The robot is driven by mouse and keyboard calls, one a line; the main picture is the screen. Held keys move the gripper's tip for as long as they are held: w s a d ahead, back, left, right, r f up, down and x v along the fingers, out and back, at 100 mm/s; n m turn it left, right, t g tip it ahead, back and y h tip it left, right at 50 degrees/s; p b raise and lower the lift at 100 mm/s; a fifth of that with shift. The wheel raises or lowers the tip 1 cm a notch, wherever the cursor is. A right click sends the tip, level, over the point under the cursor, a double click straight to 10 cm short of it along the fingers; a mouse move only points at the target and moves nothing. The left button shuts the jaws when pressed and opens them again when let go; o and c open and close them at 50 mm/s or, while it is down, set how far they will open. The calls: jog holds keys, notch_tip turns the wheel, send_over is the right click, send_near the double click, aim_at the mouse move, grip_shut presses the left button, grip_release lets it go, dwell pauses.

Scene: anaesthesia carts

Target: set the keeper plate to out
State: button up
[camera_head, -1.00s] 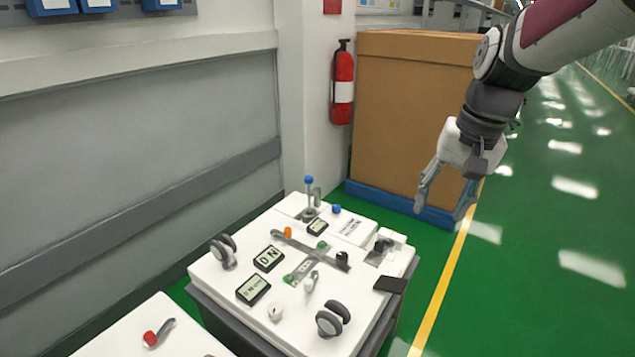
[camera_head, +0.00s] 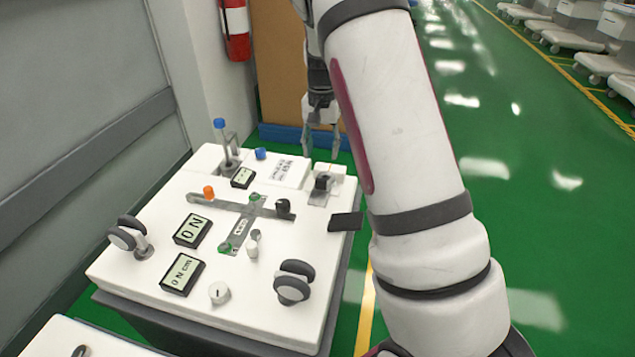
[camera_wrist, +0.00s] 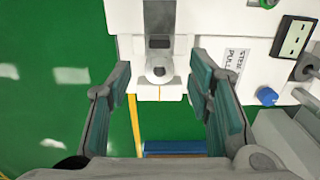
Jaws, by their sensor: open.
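A grey metal plate with a dark upright knob (camera_head: 322,184) sits on a small white block at the far right corner of the cart top; it seems to be the keeper plate. In the wrist view the grey plate (camera_wrist: 159,25) runs down the middle, with the round knob (camera_wrist: 159,68) at its end. My gripper (camera_head: 321,144) is open and empty, pointing down just beyond that corner. In the wrist view my gripper's fingers (camera_wrist: 161,82) stand on either side of the knob, apart from it. Their height above it is hard to tell.
The white cart top (camera_head: 130,265) holds a blue-topped post (camera_head: 220,135), a grey cross-shaped track (camera_head: 240,222), displays, casters and knobs. A black pad (camera_head: 346,222) juts from its right edge. A cardboard box (camera_head: 272,65) stands behind.

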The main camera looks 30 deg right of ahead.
aim_at(321, 180)
notch_tip(321, 180, down, 11)
jog(key=b, duration=0.3)
jog(key=shift+s, duration=0.1)
grip_shut()
